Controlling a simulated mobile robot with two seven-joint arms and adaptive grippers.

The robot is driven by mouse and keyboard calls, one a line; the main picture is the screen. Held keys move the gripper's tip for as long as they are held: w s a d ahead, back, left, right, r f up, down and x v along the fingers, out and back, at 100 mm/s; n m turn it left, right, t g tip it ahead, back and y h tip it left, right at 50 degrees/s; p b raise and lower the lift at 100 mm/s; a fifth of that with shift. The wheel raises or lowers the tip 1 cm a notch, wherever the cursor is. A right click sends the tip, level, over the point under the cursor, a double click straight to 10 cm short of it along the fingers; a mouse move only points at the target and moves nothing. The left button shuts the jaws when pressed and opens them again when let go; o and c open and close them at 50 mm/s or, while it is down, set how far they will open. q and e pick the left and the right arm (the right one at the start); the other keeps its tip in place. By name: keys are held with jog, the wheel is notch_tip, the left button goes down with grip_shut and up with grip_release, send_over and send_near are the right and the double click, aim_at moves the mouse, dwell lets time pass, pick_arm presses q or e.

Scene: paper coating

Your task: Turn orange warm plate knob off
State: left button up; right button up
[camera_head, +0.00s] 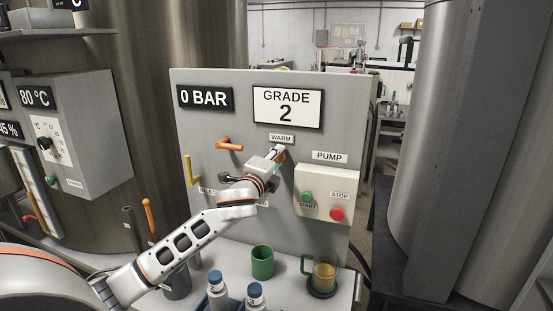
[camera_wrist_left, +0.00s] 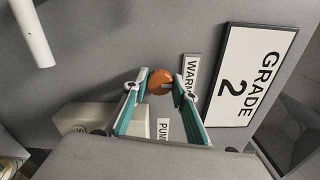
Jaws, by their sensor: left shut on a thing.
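The orange warm knob (camera_wrist_left: 160,78) sits on the grey panel beside the WARM label (camera_wrist_left: 190,76). In the wrist view it is round and lies between the two teal-lined fingertips of my left gripper (camera_wrist_left: 161,87). The gripper is shut on the knob. In the head view my left gripper (camera_head: 279,151) reaches the panel just under the WARM label (camera_head: 281,138). There the gripper hides most of the knob, so its turn angle cannot be told. My right gripper is not in view.
An orange lever (camera_head: 229,145) and a yellow handle (camera_head: 188,170) are on the panel to the left. The pump box (camera_head: 326,179) with green and red buttons is to the right. A green cup (camera_head: 262,262), a glass mug (camera_head: 325,273) and blue-capped bottles (camera_head: 216,283) stand below.

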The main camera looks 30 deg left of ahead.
pick_arm(q)
jog(key=shift+r, duration=0.1)
jog(key=o, duration=1.1)
jog(key=v, duration=1.2)
